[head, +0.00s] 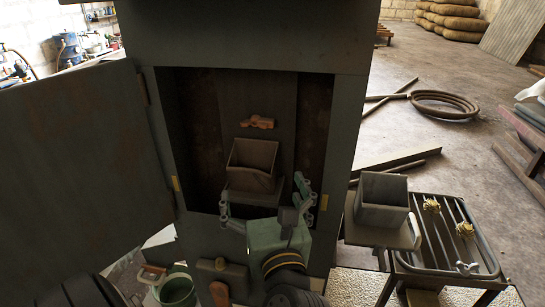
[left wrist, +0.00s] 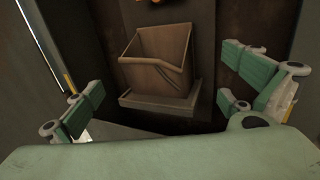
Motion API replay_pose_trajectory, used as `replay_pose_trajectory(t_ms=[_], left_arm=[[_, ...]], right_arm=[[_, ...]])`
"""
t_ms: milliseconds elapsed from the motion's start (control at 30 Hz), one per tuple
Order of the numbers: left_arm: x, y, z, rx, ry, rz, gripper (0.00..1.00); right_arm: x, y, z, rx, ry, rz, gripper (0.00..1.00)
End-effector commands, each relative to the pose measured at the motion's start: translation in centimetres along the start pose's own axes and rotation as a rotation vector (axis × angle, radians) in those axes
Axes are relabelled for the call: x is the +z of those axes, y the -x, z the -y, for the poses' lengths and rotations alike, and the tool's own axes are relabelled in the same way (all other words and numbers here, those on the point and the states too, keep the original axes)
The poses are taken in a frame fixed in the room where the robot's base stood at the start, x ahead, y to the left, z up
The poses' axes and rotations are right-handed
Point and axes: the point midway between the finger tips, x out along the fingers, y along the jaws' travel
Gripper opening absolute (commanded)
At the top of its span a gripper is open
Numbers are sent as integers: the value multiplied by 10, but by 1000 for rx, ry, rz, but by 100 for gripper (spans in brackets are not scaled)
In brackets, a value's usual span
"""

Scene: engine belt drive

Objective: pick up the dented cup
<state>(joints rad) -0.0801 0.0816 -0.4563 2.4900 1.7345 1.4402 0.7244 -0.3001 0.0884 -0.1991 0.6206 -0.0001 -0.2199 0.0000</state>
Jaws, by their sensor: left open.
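The dented cup (head: 252,165) is a square, open-topped brown cup inside the open cabinet, on a small ledge. In the left wrist view the dented cup (left wrist: 155,62) is ahead, its front wall and rim creased and sagging, on the ledge (left wrist: 160,108). My left gripper (head: 263,196) is open and empty in front of the cabinet opening, lower than the cup. Its two green fingers (left wrist: 165,85) stand wide apart on either side of the cup, without visible contact. My right gripper is not in view.
The cabinet door (head: 75,165) stands open at left; the cabinet's side walls narrow the space. A small orange object (head: 257,122) sits above the cup. Another square cup (head: 382,200) stands at right beside a barred rack (head: 450,240). A green bucket (head: 178,290) is below left.

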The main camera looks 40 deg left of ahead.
Motion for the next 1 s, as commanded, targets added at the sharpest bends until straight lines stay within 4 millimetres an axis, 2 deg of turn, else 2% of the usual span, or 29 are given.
replay_pose_trajectory(t_ms=[267, 367, 567, 600, 633, 767, 1000], left_arm=[[-2, -23, -3, -4, 35, -20, 100], [-2, -30, -4, -4, 35, -17, 100], [-2, -58, -6, -2, 33, -14, 100], [3, -64, -6, -3, 26, -17, 100], [3, -67, -6, -3, 25, -17, 100], [1, -76, -5, -4, 28, -20, 100], [0, -77, -5, -5, 30, -21, 98]], right_arm=[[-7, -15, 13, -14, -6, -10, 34], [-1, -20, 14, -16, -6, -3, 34], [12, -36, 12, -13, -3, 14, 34], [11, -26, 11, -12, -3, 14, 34], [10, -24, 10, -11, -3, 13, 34], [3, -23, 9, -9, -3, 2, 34], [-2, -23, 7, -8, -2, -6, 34]])
